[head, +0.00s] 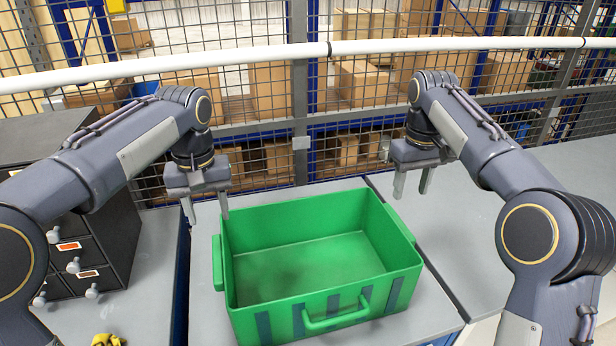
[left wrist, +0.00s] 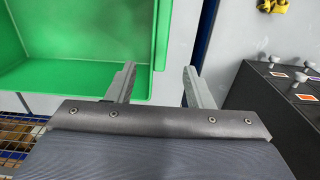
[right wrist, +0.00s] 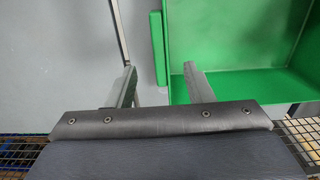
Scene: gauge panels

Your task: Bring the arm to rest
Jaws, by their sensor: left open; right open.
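My left gripper (head: 208,212) is open and empty, pointing down beside the far left corner of the green bin; its fingers also show in the left wrist view (left wrist: 158,85). My right gripper (head: 411,190) is open and empty near the bin's far right corner; its fingers show in the right wrist view (right wrist: 160,82). The green bin (head: 310,226) stands on the grey table, open at the top, and no object shows inside it. Both arms are bent, with the hands hanging down.
A dark drawer cabinet (head: 105,225) with pale knobs stands at the left. A yellow object (head: 108,340) lies at the front left edge, partly cut off. A white rail (head: 250,56) and mesh fence run behind the table. The grey tabletop (head: 480,240) right of the bin is clear.

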